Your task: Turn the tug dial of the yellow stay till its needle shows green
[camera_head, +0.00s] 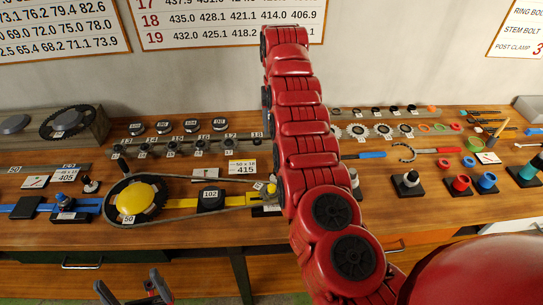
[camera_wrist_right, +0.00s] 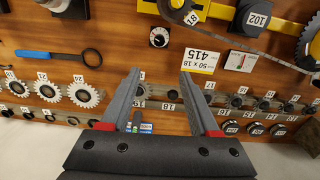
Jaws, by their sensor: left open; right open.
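The yellow stay (camera_head: 184,203) lies along the front of the table, with a yellow disc (camera_head: 137,198) at its left end and a black block marked 102 (camera_head: 210,199) on its bar. My arm hides this spot in the head view. My right gripper (camera_wrist_right: 160,75) is open and empty, short of the dial. My left gripper (camera_head: 134,286) is open and empty, low in front of the table.
A 415 label (camera_head: 243,167) and a white card with a red mark (camera_head: 205,173) lie behind the stay. A chain surrounds the stay's disc. A row of sprockets (camera_head: 380,131), a blue-handled tool (camera_wrist_right: 57,55) and several black-based posts (camera_head: 408,184) stand close by.

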